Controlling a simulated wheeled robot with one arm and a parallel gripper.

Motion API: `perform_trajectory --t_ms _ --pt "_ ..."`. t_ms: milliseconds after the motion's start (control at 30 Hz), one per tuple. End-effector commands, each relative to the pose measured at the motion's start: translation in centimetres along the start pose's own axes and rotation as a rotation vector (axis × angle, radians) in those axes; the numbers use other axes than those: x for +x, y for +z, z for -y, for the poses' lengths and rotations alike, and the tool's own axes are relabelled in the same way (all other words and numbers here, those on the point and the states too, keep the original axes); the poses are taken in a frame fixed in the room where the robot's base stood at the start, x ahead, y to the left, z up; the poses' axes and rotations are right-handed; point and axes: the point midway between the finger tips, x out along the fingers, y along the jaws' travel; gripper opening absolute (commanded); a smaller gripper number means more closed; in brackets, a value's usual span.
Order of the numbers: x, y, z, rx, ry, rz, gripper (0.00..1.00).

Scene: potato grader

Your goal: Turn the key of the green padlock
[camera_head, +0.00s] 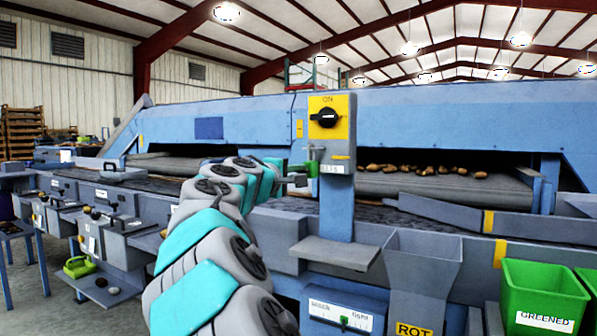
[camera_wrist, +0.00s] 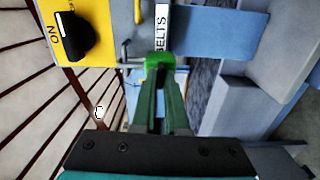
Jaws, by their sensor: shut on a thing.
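The green padlock (camera_head: 313,168) hangs at the left side of the grey switch box, beside the BELTS label. In the wrist view the bright green padlock (camera_wrist: 159,60) is straight ahead, at the fingertips. My gripper (camera_head: 303,179) reaches it from the left, level with its lower part. In the wrist view the dark fingers of my gripper (camera_wrist: 160,74) are close together, with their tips at the padlock's face. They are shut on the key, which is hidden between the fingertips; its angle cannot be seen.
A black rotary switch (camera_head: 327,118) on a yellow plate marked ON is above the padlock. A yellow bar (camera_head: 341,157) is to its right. A grey shelf (camera_head: 334,252) juts out below on the blue post. Potatoes lie on the conveyor (camera_head: 420,184) behind.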

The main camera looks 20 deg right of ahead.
Motion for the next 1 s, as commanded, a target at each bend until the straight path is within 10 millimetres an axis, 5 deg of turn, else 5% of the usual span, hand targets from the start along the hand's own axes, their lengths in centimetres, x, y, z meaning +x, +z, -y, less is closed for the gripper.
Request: perform_trajectory --t_ms 667,700,1000 --pt "-0.02 -0.02 0.05 -0.063 0.0 0.0 0.0" --pt "-0.01 -0.02 0.05 -0.062 0.0 0.0 0.13" --pt "-0.01 0.0 0.04 -0.062 0.0 0.0 0.41"
